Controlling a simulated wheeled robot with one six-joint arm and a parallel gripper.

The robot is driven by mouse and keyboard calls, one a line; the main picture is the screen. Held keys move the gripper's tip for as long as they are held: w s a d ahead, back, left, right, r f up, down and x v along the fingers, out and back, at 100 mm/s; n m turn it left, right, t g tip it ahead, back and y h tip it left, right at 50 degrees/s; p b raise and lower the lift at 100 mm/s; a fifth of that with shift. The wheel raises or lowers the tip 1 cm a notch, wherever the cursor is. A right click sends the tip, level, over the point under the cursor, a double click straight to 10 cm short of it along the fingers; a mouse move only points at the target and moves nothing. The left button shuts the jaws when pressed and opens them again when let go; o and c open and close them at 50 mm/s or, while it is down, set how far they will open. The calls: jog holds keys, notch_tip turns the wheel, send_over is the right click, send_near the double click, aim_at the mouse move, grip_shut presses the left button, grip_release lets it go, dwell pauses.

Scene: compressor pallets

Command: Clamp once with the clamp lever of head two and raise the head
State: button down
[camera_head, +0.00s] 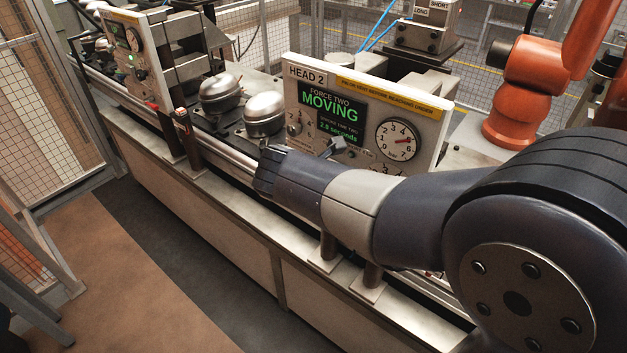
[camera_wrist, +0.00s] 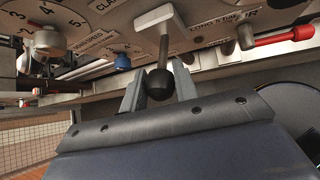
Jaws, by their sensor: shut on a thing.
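The head two panel (camera_head: 365,110) faces my arm in the head view. In the wrist view the clamp lever (camera_wrist: 163,52) is a metal rod with a black ball knob (camera_wrist: 159,86), hanging from a pale bracket. My gripper (camera_wrist: 159,88) is shut on this knob, one grey finger on each side. In the head view my wrist hides most of the gripper and the panel's lower edge.
A red-handled lever (camera_wrist: 282,37) sits right of the clamp lever, and a blue knob (camera_wrist: 122,60) left of it. Round compressors (camera_head: 265,115) stand on the line left of the panel. An orange robot arm (camera_head: 520,95) stands behind at right. The floor aisle (camera_head: 130,260) is clear.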

dwell(0.5)
jog(key=c, duration=1.1)
grip_release()
jog(key=b+v, duration=0.1)
jog(key=v, duration=1)
jog(key=shift+w+d+r, duration=0.1)
jog(key=shift+w, duration=0.05)
jog(key=p+x, duration=0.1)
jog(key=x, duration=0.9)
jog(key=shift+w+f, duration=0.1)
jog(key=shift+f, duration=0.2)
jog(key=shift+w+f, duration=0.15)
jog(key=shift+f, duration=0.05)
